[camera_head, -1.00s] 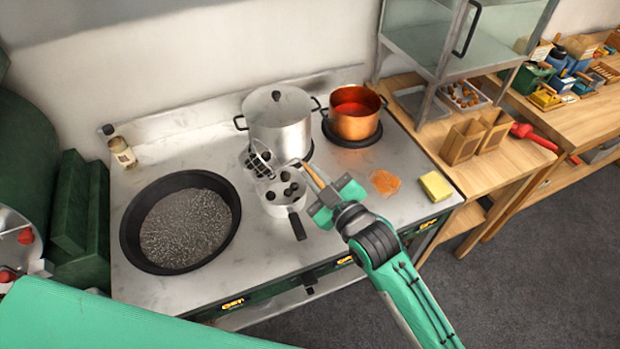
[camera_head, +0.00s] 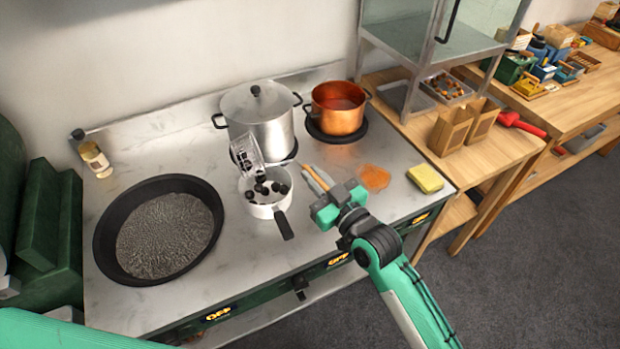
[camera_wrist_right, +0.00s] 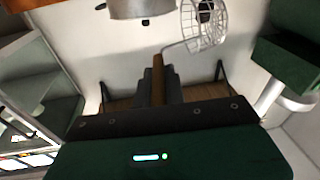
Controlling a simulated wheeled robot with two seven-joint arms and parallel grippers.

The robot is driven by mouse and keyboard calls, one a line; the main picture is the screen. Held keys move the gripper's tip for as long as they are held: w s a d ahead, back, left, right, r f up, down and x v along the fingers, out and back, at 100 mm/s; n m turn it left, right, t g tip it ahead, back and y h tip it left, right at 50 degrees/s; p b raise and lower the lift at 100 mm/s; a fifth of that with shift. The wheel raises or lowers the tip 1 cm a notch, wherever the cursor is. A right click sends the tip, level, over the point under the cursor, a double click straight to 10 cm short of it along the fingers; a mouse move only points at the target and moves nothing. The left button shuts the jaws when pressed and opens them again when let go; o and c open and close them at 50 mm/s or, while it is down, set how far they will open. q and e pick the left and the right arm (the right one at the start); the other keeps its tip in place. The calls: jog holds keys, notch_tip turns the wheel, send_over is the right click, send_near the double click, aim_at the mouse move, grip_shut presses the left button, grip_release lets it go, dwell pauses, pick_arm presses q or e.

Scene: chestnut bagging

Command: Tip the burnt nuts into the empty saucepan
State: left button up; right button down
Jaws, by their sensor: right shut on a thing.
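My right gripper (camera_head: 322,190) is shut on the wooden handle (camera_head: 316,177) of a wire skimmer (camera_head: 247,151). The skimmer's basket is tilted steeply above the far rim of the small white saucepan (camera_head: 256,211). Several dark burnt nuts (camera_head: 268,188) show at the saucepan. In the right wrist view the wire basket (camera_wrist_right: 206,30) hangs ahead of the gripper (camera_wrist_right: 158,85), with a dark nut visible at it. Whether that nut is in the basket or behind it, I cannot tell. My left gripper is out of view.
A wide black pan (camera_head: 104,240) with grey granular contents sits left on the steel stove. A lidded steel pot (camera_head: 262,122) and a copper pot (camera_head: 337,119) stand behind. An orange patch (camera_head: 374,177) and a yellow sponge (camera_head: 425,178) lie right of the gripper.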

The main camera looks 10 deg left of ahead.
jog(key=shift+w+d+f+m+b, duration=0.35)
jog(key=shift+f+m, duration=0.2)
jog(key=shift+m, duration=0.25)
jog(key=f+m, duration=0.1)
jog(key=f+m+t+b, duration=0.1)
jog(key=m, duration=0.1)
jog(key=shift+w+d, duration=0.2)
jog(key=shift+d, duration=0.2)
jog(key=shift+w+d+f+m+t+h+b, duration=0.15)
jog(key=shift+f+m+b, duration=0.2)
jog(key=shift+f+m, duration=0.35)
jog(key=shift+s+d+f+m+t+h+b, duration=0.15)
jog(key=shift+f+m+b, duration=0.2)
jog(key=shift+m, duration=0.55)
jog(key=shift+w+a, duration=0.1)
